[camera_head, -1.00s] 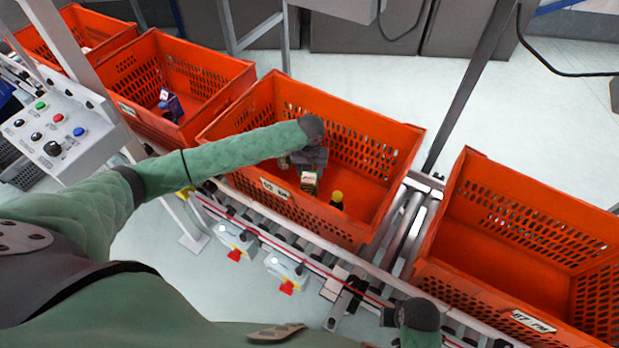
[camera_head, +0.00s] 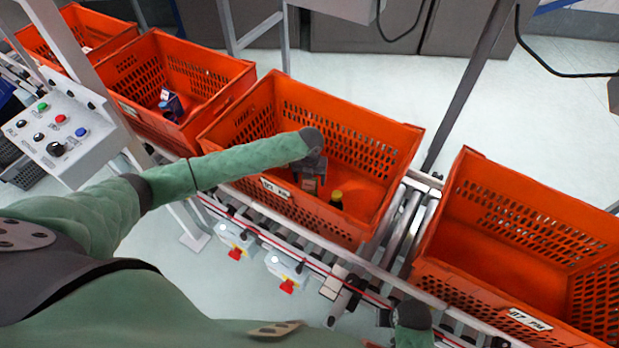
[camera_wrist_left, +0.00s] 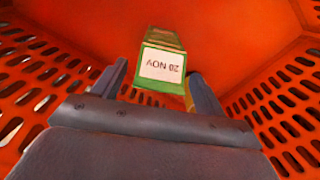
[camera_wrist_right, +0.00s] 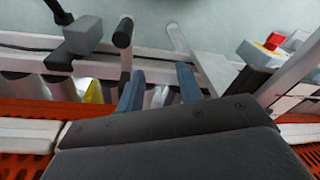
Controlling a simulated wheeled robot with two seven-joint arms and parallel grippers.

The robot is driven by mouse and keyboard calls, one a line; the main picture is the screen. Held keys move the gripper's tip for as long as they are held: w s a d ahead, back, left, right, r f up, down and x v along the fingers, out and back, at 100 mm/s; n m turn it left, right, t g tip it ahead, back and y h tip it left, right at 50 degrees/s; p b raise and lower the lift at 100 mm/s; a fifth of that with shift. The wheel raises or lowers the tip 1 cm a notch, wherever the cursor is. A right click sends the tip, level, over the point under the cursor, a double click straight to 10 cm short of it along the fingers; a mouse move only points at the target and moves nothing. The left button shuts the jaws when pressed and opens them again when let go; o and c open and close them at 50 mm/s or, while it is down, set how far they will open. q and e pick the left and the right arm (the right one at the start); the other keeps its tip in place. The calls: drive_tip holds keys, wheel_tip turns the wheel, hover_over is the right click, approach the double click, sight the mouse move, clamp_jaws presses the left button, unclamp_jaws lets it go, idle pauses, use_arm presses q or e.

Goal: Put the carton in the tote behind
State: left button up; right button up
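The carton (camera_wrist_left: 161,66) is green with a white label, which reads "20 NOV" upside down in the left wrist view. It is inside the middle orange tote (camera_head: 240,158) and mostly hidden under my gripper in the head view, where a small part of the carton (camera_head: 309,186) shows. My left gripper (camera_head: 311,172) reaches down into this tote over the carton. In the left wrist view its fingers (camera_wrist_left: 158,80) are apart, one on each side of the carton, with a gap on the left; contact on the right is unclear. My right gripper (camera_wrist_right: 160,85) is open and empty, outside the totes.
A dark bottle with a yellow cap (camera_head: 337,195) stands close to the carton. An empty orange tote (camera_head: 480,282) is at right. Another tote (camera_head: 215,105), holding a blue item (camera_head: 170,103), is at left, with one more beyond. A conveyor (camera_head: 330,262) and button panel (camera_head: 60,130) are nearby.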

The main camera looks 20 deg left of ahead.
use_arm(q)
drive_tip(key=shift+r, duration=0.6)
wheel_tip(320, 180, up, 11)
drive_tip(key=b, duration=0.2)
use_arm(e)
wheel_tip(320, 180, up, 9)
drive_tip(key=shift+s, duration=0.3)
drive_tip(key=shift+a, duration=0.1)
drive_tip(key=shift+f, duration=0.1)
